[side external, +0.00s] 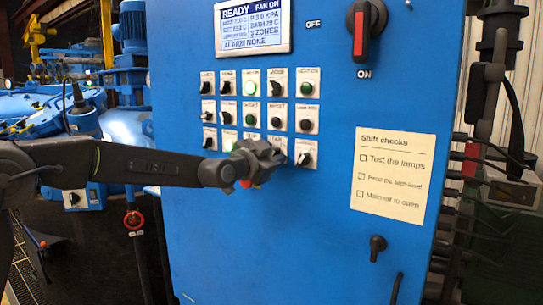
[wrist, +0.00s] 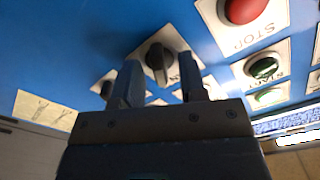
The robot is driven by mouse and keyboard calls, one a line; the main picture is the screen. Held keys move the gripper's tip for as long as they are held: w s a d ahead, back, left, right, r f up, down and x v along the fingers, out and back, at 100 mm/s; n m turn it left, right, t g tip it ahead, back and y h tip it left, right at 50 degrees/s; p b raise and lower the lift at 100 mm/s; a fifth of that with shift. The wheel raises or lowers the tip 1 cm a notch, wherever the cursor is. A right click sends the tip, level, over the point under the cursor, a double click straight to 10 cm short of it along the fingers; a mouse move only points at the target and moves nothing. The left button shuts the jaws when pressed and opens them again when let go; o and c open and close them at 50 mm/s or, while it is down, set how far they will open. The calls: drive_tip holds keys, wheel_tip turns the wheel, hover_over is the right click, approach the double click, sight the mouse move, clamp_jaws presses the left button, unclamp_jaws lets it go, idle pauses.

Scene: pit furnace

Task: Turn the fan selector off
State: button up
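The blue cabinet panel (side external: 330,225) carries rows of small selectors and push buttons on white plates. Its display (side external: 252,27) reads "READY" and "FAN ON". My gripper (side external: 262,162) is at the lower rows of this panel and hides part of them in the side view. In the wrist view, the two fingers of my gripper (wrist: 159,80) stand apart, pointing at a black selector knob (wrist: 156,57) on a white plate. The knob appears between the fingertips; I cannot tell whether they touch it. Its label is partly hidden, so I cannot confirm it is the fan selector.
A red STOP button (wrist: 242,10) and a green START button (wrist: 263,68) are right of the knob in the wrist view. A large red-and-black main switch (side external: 362,30) is at the panel's top right. A "Shift checks" sheet (side external: 392,185) is lower right.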

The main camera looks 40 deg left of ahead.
drive_tip(key=shift+w, duration=0.1)
clamp_jaws()
idle(0.4)
drive_tip(key=shift+n, duration=0.3)
drive_tip(key=n, duration=1.1)
drive_tip(key=shift+a, duration=0.2)
drive_tip(key=shift+n, duration=0.3)
unclamp_jaws()
idle(0.3)
